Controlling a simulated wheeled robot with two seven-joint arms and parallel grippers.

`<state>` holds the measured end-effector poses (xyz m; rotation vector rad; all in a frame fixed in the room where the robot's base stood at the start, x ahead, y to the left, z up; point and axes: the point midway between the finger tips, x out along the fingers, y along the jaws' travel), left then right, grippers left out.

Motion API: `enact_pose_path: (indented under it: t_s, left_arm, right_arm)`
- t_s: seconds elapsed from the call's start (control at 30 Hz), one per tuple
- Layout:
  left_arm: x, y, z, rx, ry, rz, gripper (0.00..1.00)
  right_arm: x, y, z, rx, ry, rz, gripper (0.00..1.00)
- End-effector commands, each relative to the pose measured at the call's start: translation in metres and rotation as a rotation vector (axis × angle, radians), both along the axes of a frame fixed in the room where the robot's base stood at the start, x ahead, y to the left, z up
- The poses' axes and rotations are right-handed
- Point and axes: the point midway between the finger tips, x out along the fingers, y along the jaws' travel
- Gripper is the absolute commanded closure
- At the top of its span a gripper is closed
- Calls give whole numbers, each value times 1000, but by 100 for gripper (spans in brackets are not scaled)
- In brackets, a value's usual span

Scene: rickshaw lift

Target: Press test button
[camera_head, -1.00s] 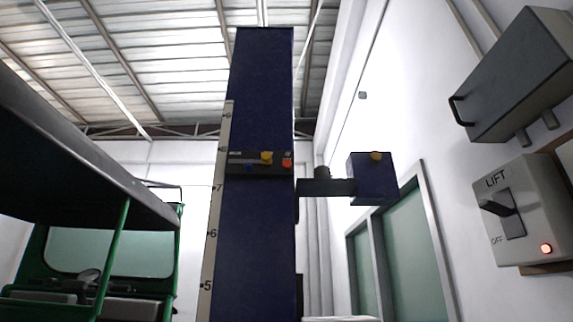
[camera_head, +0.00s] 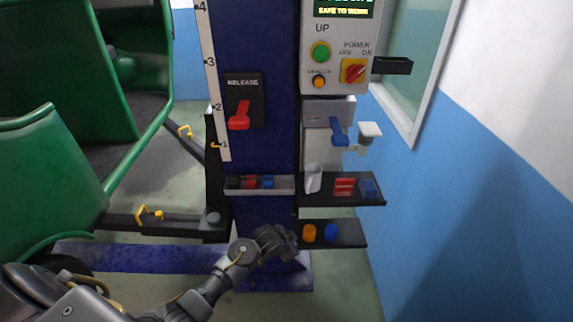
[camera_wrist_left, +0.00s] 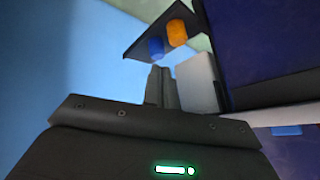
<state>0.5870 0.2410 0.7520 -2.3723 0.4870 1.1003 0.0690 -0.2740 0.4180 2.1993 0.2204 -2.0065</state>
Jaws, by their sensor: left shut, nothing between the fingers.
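The control box (camera_head: 336,50) on the blue lift column carries a green button (camera_head: 320,52) marked UP and a smaller orange button (camera_head: 319,82). The label above the orange button is too small to read surely; no button clearly reads as test. A red power knob (camera_head: 354,71) sits to their right. My left gripper (camera_head: 290,241) is low in front of the column, beside the lower shelf and well below the box. Its fingers (camera_wrist_left: 161,86) are shut and empty in the wrist view. My right gripper is not in view.
A red release lever (camera_head: 239,117) is on the column. The green vehicle (camera_head: 60,150) stands left.

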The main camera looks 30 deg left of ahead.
Motion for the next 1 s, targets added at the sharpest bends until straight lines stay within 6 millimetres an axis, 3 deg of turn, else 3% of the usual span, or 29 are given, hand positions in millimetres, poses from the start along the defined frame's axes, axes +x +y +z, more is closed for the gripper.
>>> enact_pose_path:
  t_s: [0.03,0.2,0.5,0.73,1.0]
  left_arm:
    - [18,1,27,15,-37,-20,100]
    - [64,1,105,74,-142,-84,100]
    - [121,5,254,209,-332,-178,100]
    - [144,11,374,342,-480,-228,100]
    - [146,20,517,524,-652,-253,100]
  right_arm:
    - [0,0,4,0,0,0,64]
    - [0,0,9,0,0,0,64]
    - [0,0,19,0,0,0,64]
    - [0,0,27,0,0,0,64]
    - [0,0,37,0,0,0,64]
